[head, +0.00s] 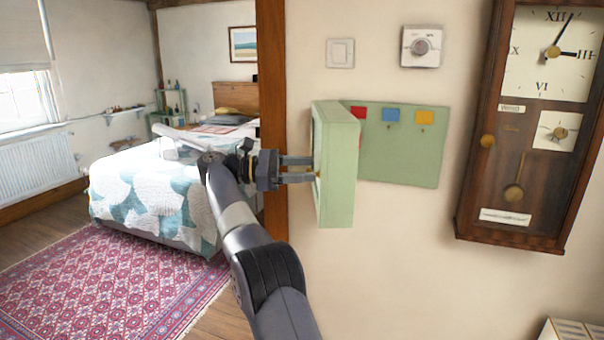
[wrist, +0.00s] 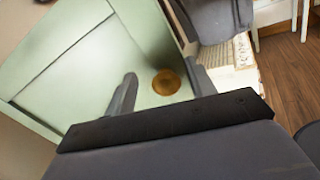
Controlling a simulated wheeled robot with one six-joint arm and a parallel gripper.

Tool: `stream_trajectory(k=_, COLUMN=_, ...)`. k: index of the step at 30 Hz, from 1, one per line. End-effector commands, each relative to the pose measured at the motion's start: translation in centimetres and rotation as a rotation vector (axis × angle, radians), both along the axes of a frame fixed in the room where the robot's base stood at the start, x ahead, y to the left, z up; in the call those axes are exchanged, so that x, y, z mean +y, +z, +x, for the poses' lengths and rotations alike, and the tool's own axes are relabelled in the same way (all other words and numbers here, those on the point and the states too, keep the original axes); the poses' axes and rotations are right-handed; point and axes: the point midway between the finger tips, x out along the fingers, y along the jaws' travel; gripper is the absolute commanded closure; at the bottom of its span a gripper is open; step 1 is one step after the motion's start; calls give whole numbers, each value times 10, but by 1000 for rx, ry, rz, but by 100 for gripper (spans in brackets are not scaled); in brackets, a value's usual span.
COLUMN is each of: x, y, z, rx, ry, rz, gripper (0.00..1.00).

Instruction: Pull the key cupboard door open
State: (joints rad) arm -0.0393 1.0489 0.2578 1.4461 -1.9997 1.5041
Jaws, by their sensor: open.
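The key cupboard's pale green door (head: 338,170) stands swung open on the wall, sticking out roughly square to it. The cupboard's green back panel (head: 400,150) shows to its right, with red, blue and yellow tags on it. My gripper (head: 312,169) is at the left side of the door, pointing at its outer face. In the wrist view, a round brass knob (wrist: 166,82) on the door (wrist: 85,70) sits between my two open fingers (wrist: 163,86). The fingers look apart from the knob, though contact is hard to judge.
A wooden wall clock (head: 530,120) hangs to the right of the cupboard. A light switch (head: 340,53) and a thermostat (head: 421,46) are above it. A wooden post (head: 272,70) stands behind my gripper. A bed (head: 150,190) and a patterned rug (head: 100,275) are at the left.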

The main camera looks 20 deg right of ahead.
Motion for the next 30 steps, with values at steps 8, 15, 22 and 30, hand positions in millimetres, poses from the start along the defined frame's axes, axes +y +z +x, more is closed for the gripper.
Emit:
stream_trajectory(k=8, x=0, y=51, z=0, rx=-3, ry=-1, rz=1, gripper=48)
stream_trajectory(k=15, x=0, y=80, z=0, rx=1, ry=0, rz=0, gripper=48)
stream_trajectory(k=22, x=0, y=87, z=0, rx=1, ry=0, rz=0, gripper=48)
stream_trajectory(k=30, x=0, y=86, z=0, rx=0, ry=0, rz=0, gripper=48)
